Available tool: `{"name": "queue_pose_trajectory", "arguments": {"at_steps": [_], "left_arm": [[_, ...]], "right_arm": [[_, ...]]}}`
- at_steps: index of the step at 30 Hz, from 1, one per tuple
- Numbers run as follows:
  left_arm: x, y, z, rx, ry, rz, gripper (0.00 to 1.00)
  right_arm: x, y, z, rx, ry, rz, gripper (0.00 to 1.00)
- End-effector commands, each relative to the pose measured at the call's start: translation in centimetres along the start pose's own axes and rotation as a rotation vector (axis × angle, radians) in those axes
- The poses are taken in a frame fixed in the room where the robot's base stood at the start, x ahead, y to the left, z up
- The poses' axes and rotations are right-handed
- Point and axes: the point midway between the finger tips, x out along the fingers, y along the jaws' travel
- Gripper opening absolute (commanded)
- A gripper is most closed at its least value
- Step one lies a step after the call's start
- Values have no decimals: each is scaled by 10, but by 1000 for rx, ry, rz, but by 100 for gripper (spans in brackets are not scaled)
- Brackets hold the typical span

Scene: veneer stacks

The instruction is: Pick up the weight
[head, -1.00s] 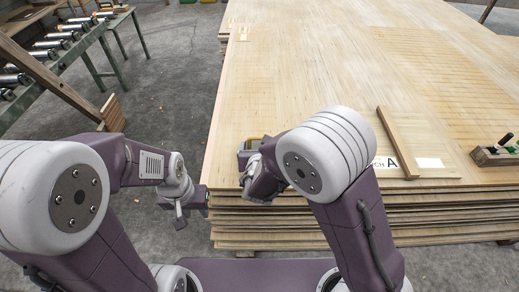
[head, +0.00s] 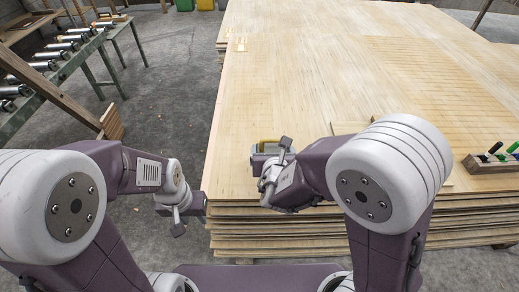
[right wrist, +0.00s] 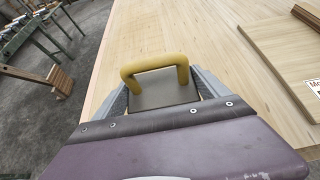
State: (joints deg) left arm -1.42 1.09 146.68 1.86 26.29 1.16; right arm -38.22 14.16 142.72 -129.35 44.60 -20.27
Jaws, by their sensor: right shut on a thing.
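The weight is a grey block with a yellow handle (right wrist: 157,68). In the head view the weight (head: 262,156) is at the near left part of the veneer stack, partly hidden by my right gripper (head: 275,168). In the right wrist view its grey top (right wrist: 165,93) sits between the two fingers of that gripper, which is shut on it. I cannot tell whether the weight touches the sheet below. My left gripper (head: 178,215) hangs over the floor, left of the stack's near corner and away from the weight. Its fingers are too unclear to judge.
The veneer stack (head: 300,75) fills the middle and right. A wooden holder (head: 487,164) with coloured-handled tools stands at its right. A batten lies on a panel (right wrist: 275,48) right of the weight.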

Motion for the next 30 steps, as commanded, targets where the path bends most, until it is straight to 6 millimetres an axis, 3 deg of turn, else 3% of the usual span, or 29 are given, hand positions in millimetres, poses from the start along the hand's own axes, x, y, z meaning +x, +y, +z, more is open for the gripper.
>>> {"name": "queue_pose_trajectory", "arguments": {"at_steps": [2, 4, 10, 18, 30], "left_arm": [[-7, 0, -1, 0, 0, 0, 37], [20, 0, 2, 0, 1, 0, 37], [49, -1, 5, 0, -1, 0, 37], [48, -1, 5, 0, 0, 0, 37], [48, -1, 5, 0, 0, 0, 37]], "right_arm": [[-17, -18, 11, 5, -8, -2, 12], [-14, -24, 3, 8, -13, -10, 12], [-28, -36, 8, 8, -10, 0, 12], [-47, -55, 19, 3, -4, 0, 12], [-49, -56, 20, 1, -4, 0, 12]]}}
